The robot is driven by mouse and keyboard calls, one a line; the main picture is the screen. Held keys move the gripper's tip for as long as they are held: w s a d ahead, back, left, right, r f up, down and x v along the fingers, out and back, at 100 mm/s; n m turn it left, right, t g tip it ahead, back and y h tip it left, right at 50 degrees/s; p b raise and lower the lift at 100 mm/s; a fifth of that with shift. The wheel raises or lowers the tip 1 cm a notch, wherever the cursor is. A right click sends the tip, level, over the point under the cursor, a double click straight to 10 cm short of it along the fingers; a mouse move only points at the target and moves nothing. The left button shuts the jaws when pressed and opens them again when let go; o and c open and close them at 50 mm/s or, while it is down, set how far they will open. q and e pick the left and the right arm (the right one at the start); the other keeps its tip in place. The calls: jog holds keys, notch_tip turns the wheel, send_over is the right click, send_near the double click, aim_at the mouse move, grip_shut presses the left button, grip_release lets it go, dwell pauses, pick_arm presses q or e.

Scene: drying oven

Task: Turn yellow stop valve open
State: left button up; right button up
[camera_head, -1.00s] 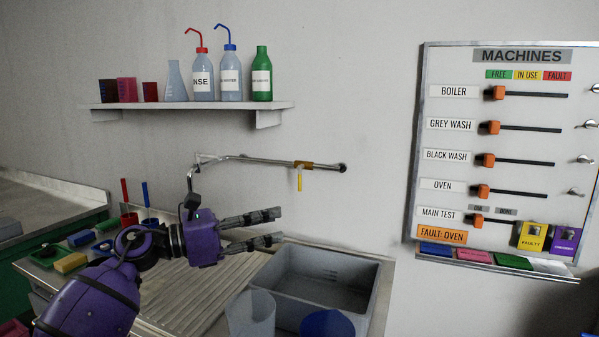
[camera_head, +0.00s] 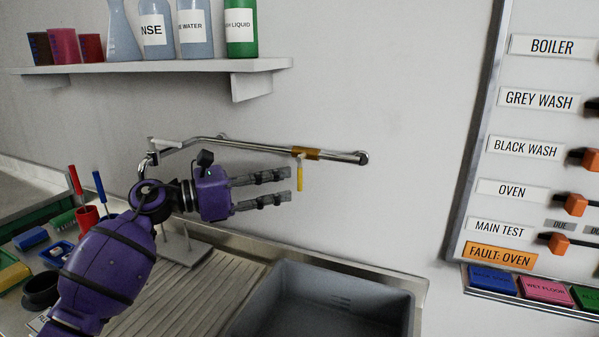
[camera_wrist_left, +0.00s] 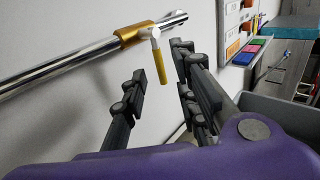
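The yellow stop valve handle (camera_head: 300,178) hangs straight down from a brass fitting (camera_head: 306,153) on the metal wall pipe (camera_head: 262,147). My left gripper (camera_head: 290,187) is open, its fingers pointing right with the tips just left of the handle in the head view. In the left wrist view the yellow handle (camera_wrist_left: 159,65) shows beyond and between the two open fingers (camera_wrist_left: 160,62), with the brass fitting (camera_wrist_left: 134,34) above. I see nothing between the fingers; whether either touches the handle I cannot tell. My right gripper is not in view.
A grey sink basin (camera_head: 335,272) lies below the pipe. A shelf (camera_head: 150,68) with bottles is above. The machines board (camera_head: 478,120) hangs at the right. A red cup (camera_head: 87,216) and small coloured items stand on the left counter. The wall right of the pipe end is bare.

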aim_at(300, 190)
pick_arm(q)
jog(key=p+x, duration=0.1)
jog(key=x, duration=0.5)
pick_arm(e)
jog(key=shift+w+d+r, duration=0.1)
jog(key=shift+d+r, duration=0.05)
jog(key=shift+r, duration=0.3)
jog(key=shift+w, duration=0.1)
pick_arm(q)
jog(key=shift+a, duration=0.1)
grip_shut()
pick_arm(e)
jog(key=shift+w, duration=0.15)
